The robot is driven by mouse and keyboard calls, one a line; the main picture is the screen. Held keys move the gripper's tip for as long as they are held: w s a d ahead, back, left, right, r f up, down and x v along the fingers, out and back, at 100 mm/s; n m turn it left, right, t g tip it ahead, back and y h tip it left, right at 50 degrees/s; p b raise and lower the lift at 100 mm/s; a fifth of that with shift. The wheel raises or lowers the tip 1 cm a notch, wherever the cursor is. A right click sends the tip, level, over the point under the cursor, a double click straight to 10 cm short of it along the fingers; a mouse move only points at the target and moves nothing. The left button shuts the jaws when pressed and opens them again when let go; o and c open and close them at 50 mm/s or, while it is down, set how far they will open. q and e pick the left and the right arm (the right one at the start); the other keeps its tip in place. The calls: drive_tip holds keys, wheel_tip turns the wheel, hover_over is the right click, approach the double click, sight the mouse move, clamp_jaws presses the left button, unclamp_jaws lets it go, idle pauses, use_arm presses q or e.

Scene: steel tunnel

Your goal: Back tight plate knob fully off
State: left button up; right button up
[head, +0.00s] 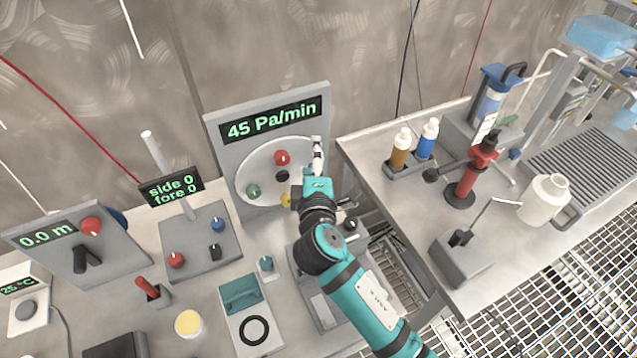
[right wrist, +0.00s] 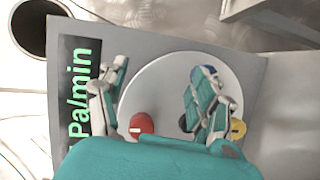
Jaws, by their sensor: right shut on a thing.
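The grey panel (head: 225,150) reads "45 Pa/min" and carries a round white plate (head: 262,160). On the plate are a red knob (head: 282,157), a green knob (head: 253,191), a yellow knob (head: 287,200) and a dark centre (head: 282,176). In the right wrist view the blue knob (right wrist: 208,70) shows in part behind one finger of the gripper (right wrist: 160,80); the red knob (right wrist: 142,124) and yellow knob (right wrist: 238,129) also show. My left gripper is out of view.
Left of the panel stand a "side 0 fore 0" control box (head: 200,245) and a "0.0 m" box (head: 80,245). A right-hand bench (head: 400,205) holds bottles, a red-and-black tool (head: 465,185) and a white jug (head: 543,200). Its near edge lies close to my right arm.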

drive_tip(key=s+r, duration=0.1)
drive_tip(key=s, duration=1.8)
drive_tip(key=shift+s+d, duration=0.2)
drive_tip(key=shift+d, duration=0.05)
idle(0.8)
drive_tip(key=shift+r, duration=0.1)
drive_tip(key=shift+p, duration=0.3)
